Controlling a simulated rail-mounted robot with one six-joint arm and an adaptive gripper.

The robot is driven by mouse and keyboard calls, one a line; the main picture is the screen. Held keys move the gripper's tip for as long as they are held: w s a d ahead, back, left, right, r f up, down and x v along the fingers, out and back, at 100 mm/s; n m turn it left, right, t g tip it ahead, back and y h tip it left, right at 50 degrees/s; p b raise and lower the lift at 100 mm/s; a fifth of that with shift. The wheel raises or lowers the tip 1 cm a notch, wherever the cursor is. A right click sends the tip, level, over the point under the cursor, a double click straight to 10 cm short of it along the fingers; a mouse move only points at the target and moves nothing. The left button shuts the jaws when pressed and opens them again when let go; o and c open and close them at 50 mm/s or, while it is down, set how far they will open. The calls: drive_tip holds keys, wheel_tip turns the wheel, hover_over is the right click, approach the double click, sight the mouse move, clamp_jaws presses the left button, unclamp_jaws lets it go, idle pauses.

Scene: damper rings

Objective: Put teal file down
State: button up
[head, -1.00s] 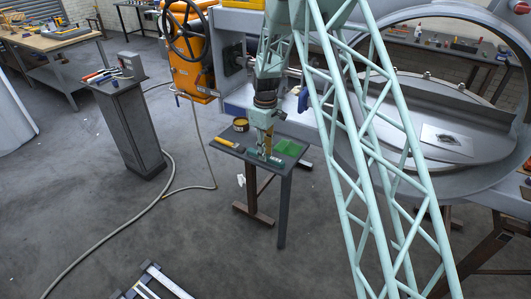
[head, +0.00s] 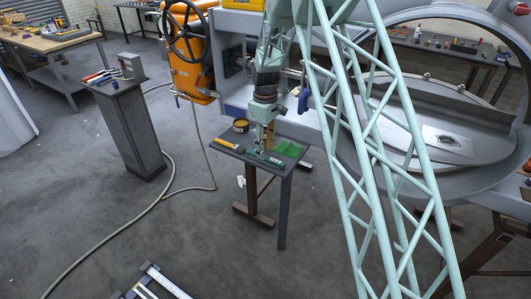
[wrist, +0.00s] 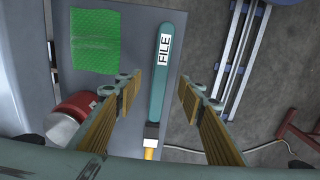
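The teal file (wrist: 163,75), with a white FILE label, lies on the small grey table (wrist: 140,25), close to its edge. It also shows in the head view (head: 271,160), near the table's front edge. My gripper (wrist: 157,92) is above the file. Its two fingers stand apart, one on each side of the file, with a clear gap to each side. The gripper is open and holds nothing. In the head view my gripper (head: 260,149) hangs just over the table.
A green pad (head: 290,149), a can (head: 240,125) and a yellow-handled tool (head: 227,143) lie on the same small table. A grey pedestal with tools (head: 125,120) stands to the left. A large round metal housing (head: 440,100) is at the right.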

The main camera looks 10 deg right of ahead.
wheel_tip(320, 180, up, 9)
drive_tip(key=shift+r, duration=0.2)
idle(0.3)
idle(0.7)
drive_tip(key=s+r+m+t, duration=0.2)
drive_tip(key=s+r+m, duration=0.2)
drive_tip(key=s+r, duration=2.3)
drive_tip(key=s+r+m+t, duration=0.2)
drive_tip(key=s+m, duration=0.3)
drive_tip(key=s, duration=2.7)
drive_tip(key=shift+r, duration=0.7)
